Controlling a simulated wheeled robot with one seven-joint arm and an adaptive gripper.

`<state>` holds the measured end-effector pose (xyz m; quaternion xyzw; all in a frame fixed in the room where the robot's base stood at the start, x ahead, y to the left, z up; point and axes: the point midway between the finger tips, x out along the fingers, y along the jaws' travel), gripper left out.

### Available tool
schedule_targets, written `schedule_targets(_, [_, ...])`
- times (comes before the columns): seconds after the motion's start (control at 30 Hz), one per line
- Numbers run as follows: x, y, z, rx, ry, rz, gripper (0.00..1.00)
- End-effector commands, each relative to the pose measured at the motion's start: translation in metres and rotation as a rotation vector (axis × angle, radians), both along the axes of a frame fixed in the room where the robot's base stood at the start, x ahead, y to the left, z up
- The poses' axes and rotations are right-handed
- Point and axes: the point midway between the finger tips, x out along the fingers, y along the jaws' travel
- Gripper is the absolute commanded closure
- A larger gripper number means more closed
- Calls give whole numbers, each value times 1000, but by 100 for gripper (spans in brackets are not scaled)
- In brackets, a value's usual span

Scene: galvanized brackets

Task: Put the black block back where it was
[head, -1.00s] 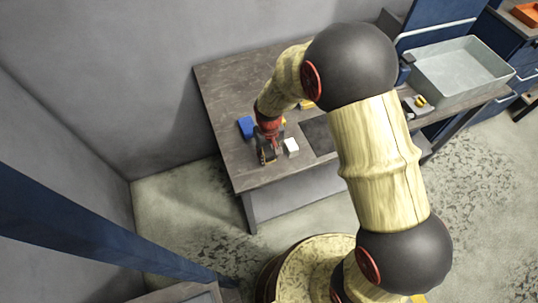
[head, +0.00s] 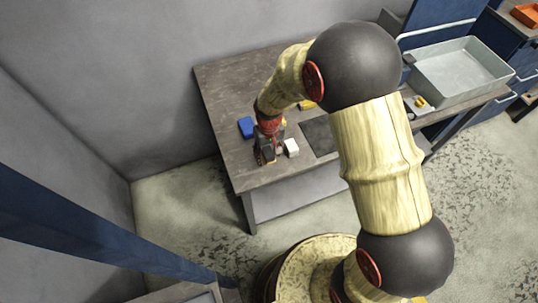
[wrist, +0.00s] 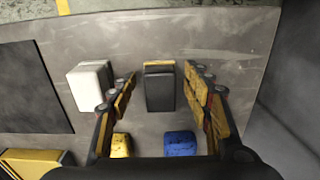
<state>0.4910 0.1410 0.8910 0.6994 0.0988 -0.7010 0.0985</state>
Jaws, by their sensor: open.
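The black block (wrist: 159,92) stands on the grey tabletop in the wrist view, with a thin tan strip at its far edge. My gripper (wrist: 160,78) is open, with one finger on each side of the block and a visible gap on both sides. In the head view my gripper (head: 265,156) is low over the table's near left part. There the black block cannot be told apart from the dark fingers.
A white block (wrist: 91,87) stands just left of my left finger. A yellow block (wrist: 121,145) and a blue block (wrist: 180,143) lie close by. A dark flat panel (wrist: 30,85) and a yellow box (wrist: 35,163) are farther left. A grey bin (head: 460,72) is at the right.

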Motion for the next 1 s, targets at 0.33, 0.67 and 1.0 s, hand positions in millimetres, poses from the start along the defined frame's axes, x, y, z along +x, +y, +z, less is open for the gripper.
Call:
schedule_targets(0.33, [1,0,72,2,-6,0,51])
schedule_targets(0.67, [0,0,109,1,-2,0,51])
schedule_targets(1.0, [-2,-12,144,11,-39,-21,51])
